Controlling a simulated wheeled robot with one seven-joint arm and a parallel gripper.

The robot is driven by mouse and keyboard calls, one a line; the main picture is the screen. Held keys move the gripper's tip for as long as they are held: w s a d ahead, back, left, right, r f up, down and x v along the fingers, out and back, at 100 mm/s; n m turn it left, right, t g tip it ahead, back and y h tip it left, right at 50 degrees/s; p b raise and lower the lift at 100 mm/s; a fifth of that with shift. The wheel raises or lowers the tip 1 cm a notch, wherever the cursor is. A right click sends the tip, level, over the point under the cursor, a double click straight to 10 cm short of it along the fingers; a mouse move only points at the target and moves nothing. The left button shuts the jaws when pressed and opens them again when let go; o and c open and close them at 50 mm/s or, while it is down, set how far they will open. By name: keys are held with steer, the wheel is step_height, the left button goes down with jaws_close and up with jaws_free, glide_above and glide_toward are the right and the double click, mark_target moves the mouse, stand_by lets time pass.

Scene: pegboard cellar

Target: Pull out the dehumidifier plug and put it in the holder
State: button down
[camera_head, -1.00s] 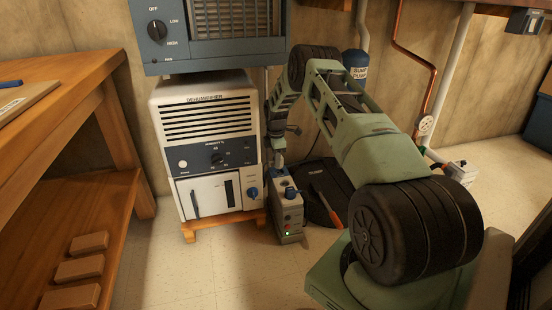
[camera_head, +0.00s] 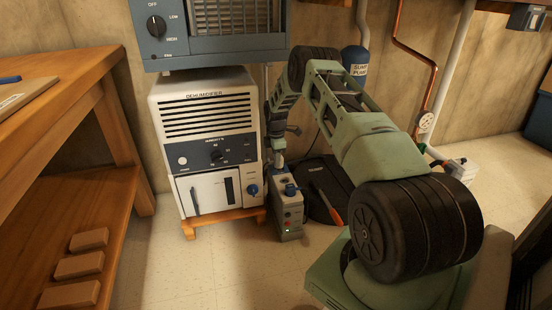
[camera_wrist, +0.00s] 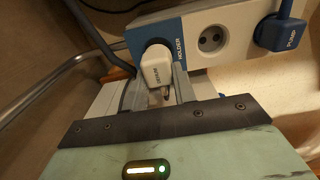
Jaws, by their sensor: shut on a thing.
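The white plug (camera_wrist: 153,68) marked DEHUM. is between the fingers of my gripper (camera_wrist: 158,82) in the wrist view, and the gripper is shut on it. The plug lies in front of the blue holder (camera_wrist: 138,34), covering much of a dark round opening there. A pin shows at the plug's near end. I cannot tell whether the plug touches the holder. A bare round socket (camera_wrist: 212,39) is just right of the holder. The white dehumidifier (camera_head: 207,140) stands left of my arm in the head view, where my fingertips cannot be made out.
The blue PUMP plug (camera_wrist: 280,32) sits right of the bare socket. A dark cable (camera_wrist: 84,35) and a metal pipe (camera_wrist: 45,83) run at the left. In the head view, a blue-grey heater (camera_head: 210,35) is above the dehumidifier, and a wooden bench (camera_head: 60,85) stands left.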

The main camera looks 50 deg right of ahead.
steer(key=shift+f+b, duration=0.35)
steer(key=shift+f, duration=0.85)
stand_by(1.7)
stand_by(0.8)
steer(key=c, duration=0.6)
jaws_free()
steer(key=shift+r+p, duration=0.15)
steer(key=shift+p, duration=0.15)
steer(key=shift+r+p, duration=2.65)
steer(key=shift+r, duration=0.8)
